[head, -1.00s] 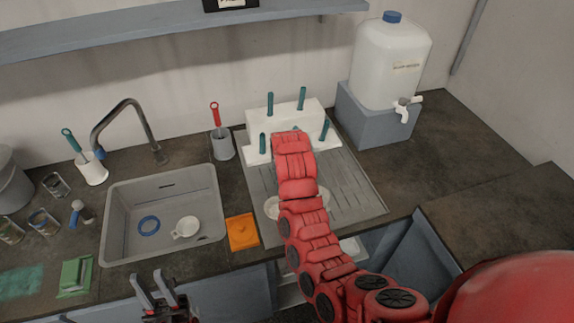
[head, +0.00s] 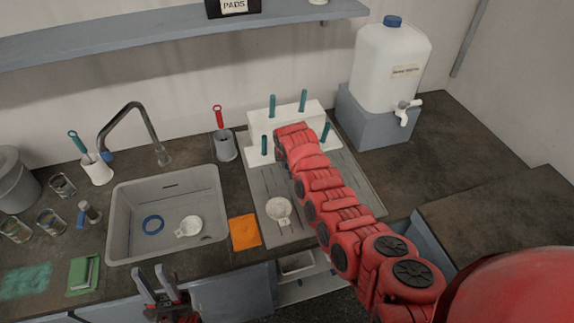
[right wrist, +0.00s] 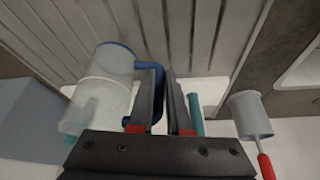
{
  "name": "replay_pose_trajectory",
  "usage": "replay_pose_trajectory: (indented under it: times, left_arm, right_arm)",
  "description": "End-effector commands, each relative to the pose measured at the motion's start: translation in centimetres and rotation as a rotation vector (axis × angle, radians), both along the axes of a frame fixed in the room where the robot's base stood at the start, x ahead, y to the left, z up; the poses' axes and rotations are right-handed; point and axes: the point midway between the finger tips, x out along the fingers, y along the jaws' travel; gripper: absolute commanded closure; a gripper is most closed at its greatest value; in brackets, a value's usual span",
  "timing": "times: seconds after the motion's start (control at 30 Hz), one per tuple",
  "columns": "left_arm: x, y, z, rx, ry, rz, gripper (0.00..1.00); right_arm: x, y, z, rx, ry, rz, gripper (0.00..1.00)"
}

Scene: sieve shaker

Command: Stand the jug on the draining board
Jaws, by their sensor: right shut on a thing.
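The jug (right wrist: 103,85) is a translucent vessel with a blue rim and blue handle, seen in the right wrist view. Its blue-rimmed end faces the picture's top, towards the draining board's grooves. My right gripper (right wrist: 162,95) is shut on its handle. In the head view my right arm hides the jug and the fingertips. The ribbed grey draining board (head: 355,190) lies right of the sink; it also shows in the right wrist view (right wrist: 205,35). I cannot tell whether the jug touches it. My left gripper (head: 158,284) is open and empty at the counter's front edge.
A white rack (head: 290,112) with teal pegs stands behind the board. A round whitish dish (head: 278,209) lies at its front left, near an orange cloth (head: 245,232). The sink (head: 125,225) holds a blue ring and white cup. A water tank (head: 390,65) stands back right.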

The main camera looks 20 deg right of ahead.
Motion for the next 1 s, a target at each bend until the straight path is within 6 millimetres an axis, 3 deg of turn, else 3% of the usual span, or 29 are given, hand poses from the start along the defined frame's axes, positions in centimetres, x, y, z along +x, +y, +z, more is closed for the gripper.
replay_pose_trajectory:
  times: [0.2, 0.57, 0.6, 0.73, 1.0]
  left_arm:
    - [0.0, 0.0, 0.8, 0.000, 0.000, 0.000, 0.68]
    - [0.0, 0.0, 0.2, 0.000, 0.000, 0.000, 0.68]
    - [0.0, 0.0, 0.3, 0.000, 0.000, 0.000, 0.68]
    - [0.0, 0.0, 0.4, 0.000, 0.000, 0.000, 0.68]
    - [0.0, 0.0, 0.4, 0.000, 0.000, 0.000, 0.68]
  right_arm:
    - [0.0, 0.0, -1.4, -0.001, 0.002, 0.000, 1.00]
    - [0.0, 0.1, -2.0, 0.000, 0.000, 0.000, 1.00]
    - [0.0, 0.1, -1.9, 0.000, 0.000, 0.000, 0.80]
    - [0.0, 0.0, -1.8, 0.000, 0.000, 0.000, 0.56]
    - [0.0, 0.0, -1.8, 0.000, 0.000, 0.000, 0.55]
